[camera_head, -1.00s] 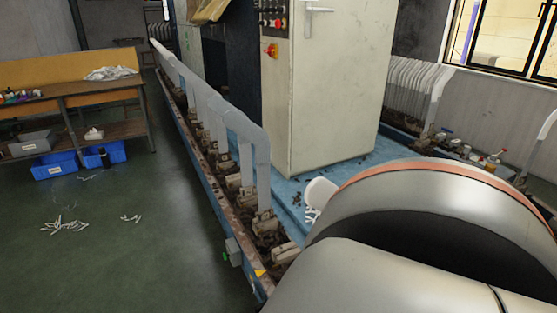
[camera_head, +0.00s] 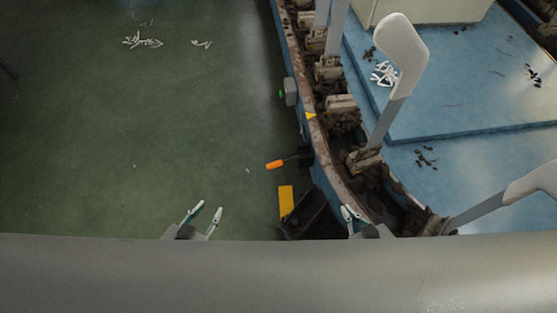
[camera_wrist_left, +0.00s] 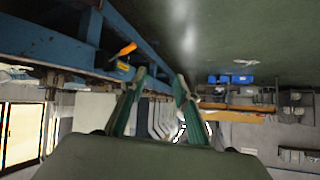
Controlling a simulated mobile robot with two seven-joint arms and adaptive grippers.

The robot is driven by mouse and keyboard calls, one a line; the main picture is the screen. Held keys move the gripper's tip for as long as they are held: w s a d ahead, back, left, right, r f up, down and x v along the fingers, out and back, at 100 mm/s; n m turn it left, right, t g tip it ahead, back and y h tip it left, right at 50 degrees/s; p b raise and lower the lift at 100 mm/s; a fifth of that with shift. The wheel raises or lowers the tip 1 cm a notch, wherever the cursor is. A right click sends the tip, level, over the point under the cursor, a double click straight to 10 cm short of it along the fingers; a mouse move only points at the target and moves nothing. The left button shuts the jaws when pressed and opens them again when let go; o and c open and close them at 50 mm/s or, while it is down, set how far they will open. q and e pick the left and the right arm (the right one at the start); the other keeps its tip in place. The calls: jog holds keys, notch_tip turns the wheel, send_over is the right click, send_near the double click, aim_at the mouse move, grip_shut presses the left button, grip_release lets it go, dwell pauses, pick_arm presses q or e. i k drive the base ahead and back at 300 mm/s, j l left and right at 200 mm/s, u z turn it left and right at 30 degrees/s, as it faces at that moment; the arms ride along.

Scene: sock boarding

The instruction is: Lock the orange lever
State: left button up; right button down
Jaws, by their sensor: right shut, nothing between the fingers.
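The orange lever (camera_head: 283,163) sticks out to the left from a dark mount on the side of the blue machine rail, above the green floor. It also shows in the left wrist view (camera_wrist_left: 127,49), beyond and left of the fingers. My left gripper (camera_head: 207,208) is open and empty, below and left of the lever in the head view and apart from it. Its two spread fingers (camera_wrist_left: 158,80) show in the wrist view. My right gripper (camera_head: 346,211) is shut and empty, below and right of the lever, in front of the machine rail.
A yellow piece (camera_head: 286,201) and a dark part lie just below the lever. The curved rail (camera_head: 318,150) carries several clamps and pale sock boards (camera_head: 402,55). A small grey box (camera_head: 290,91) sits on its side. The green floor (camera_head: 130,130) at left is mostly clear.

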aim_at(280, 162)
jog(key=j+z, duration=0.1)
jog(key=z, duration=0.3)
jog(key=i+j+z, duration=0.1)
jog(key=z, duration=0.3)
jog(key=j+z, duration=0.15)
jog(key=z, duration=0.25)
jog(key=j+z, duration=0.15)
jog(key=z, duration=0.3)
jog(key=j+z, duration=0.3)
jog(key=j, duration=0.15)
jog(key=k+j+z, duration=0.1)
jog(key=j+z, duration=0.25)
jog(key=k+j+z, duration=0.1)
jog(key=j, duration=0.25)
jog(key=k+j+z, duration=0.1)
jog(key=j, duration=0.2)
jog(key=k+j+z, duration=0.15)
jog(key=j, duration=0.15)
jog(key=k+j, duration=0.15)
jog(key=j, duration=0.2)
jog(key=k+j, duration=0.2)
jog(key=j, duration=0.15)
jog(key=k+j, duration=0.15)
jog(key=j, duration=0.2)
jog(key=k+j, duration=0.15)
jog(key=j, duration=0.2)
jog(key=k+j+z, duration=0.1)
jog(key=j, duration=0.3)
jog(key=l, duration=0.7)
